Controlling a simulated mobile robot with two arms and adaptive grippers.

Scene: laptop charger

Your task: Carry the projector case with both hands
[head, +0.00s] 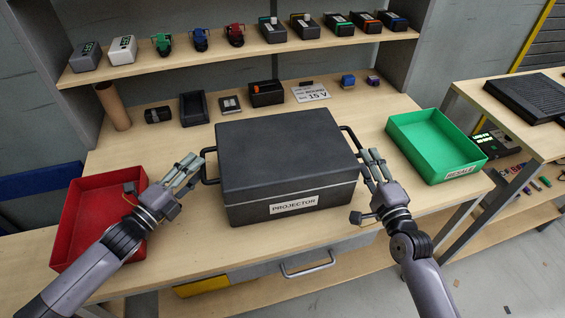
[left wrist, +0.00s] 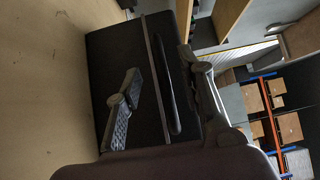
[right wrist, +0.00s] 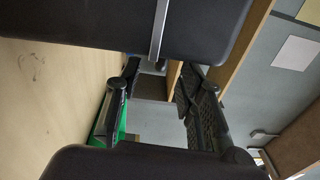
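The black projector case (head: 285,150) with a "PROJECTOR" label sits on the wooden workbench, with a handle on each side. My left gripper (head: 192,166) is at the left handle (head: 209,166). In the left wrist view its fingers (left wrist: 168,92) are spread, with the handle bar (left wrist: 170,90) between them. My right gripper (head: 371,160) is beside the right handle (head: 351,138). In the right wrist view its fingers (right wrist: 158,98) are apart below the case (right wrist: 110,22), and I cannot tell whether that handle lies between them.
A red tray (head: 80,215) stands left of the case, partly behind my left arm. A green tray (head: 420,125) stands to the right. Small items, including a black box (head: 266,94), lie behind the case. A shelf (head: 240,50) with several devices runs above.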

